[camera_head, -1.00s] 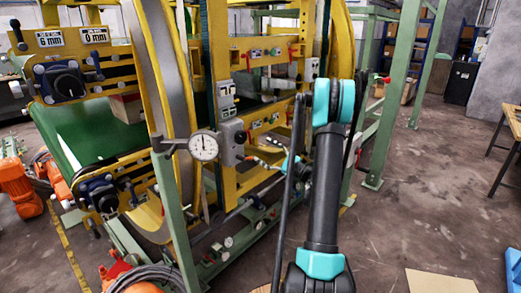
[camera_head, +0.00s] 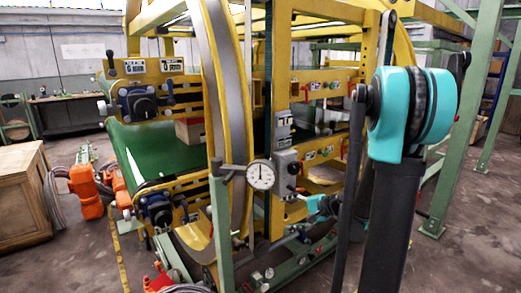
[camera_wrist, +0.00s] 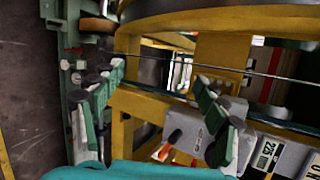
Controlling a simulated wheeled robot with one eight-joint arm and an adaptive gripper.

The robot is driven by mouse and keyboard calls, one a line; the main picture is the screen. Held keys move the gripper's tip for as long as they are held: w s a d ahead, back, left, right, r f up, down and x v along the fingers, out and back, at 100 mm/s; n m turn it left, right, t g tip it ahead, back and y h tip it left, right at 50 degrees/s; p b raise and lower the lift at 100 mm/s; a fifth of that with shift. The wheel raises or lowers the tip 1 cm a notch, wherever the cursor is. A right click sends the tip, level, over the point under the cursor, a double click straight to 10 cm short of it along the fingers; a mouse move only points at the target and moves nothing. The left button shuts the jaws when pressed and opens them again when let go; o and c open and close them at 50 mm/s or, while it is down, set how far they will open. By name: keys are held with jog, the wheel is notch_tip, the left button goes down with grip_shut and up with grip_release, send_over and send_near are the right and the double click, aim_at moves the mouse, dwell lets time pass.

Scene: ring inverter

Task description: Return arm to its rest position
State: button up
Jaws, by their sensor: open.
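My arm stands large on the right of the head view, its dark link and turquoise elbow (camera_head: 415,110) raised in front of the yellow ring machine (camera_head: 230,90). In the wrist view my gripper (camera_wrist: 158,82) is open, its two green and grey fingers wide apart with nothing between them. Beyond the fingers are yellow machine frame parts and a grey control box (camera_wrist: 190,128) with a label. I cannot tell whether a finger touches the box. In the head view a small turquoise part of my arm shows beside the machine; the fingers cannot be made out there.
A round dial gauge (camera_head: 261,175) is fixed on a green post (camera_head: 222,225) at the machine's front. A cardboard box (camera_head: 190,131) rests inside the machine. Green posts (camera_head: 465,130) stand at right. A wooden crate (camera_head: 22,197) and orange motors (camera_head: 88,190) are at left.

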jog(key=s+d+f+n+g+h, duration=0.1)
jog(key=s+d+f+n+h, duration=0.1)
jog(key=s, duration=0.5)
jog(key=s+d+f+n+h, duration=0.3)
jog(key=s+n+h, duration=0.1)
jog(key=s, duration=0.3)
jog(key=s+d+f+n+g+h, duration=0.1)
jog(key=s+d+f+n+h, duration=0.1)
jog(key=s, duration=0.5)
jog(key=shift+s+d+f+n+g+h, duration=0.2)
jog(key=shift+s+d+n+g+h, duration=0.1)
jog(key=shift+d+n+h, duration=0.55)
jog(key=shift+a, duration=0.2)
dwell(1.9)
jog(key=n+t+y, duration=0.7)
jog(key=n, duration=0.1)
send_near(296, 168)
jog(key=x, duration=1.1)
jog(key=shift+s, duration=0.1)
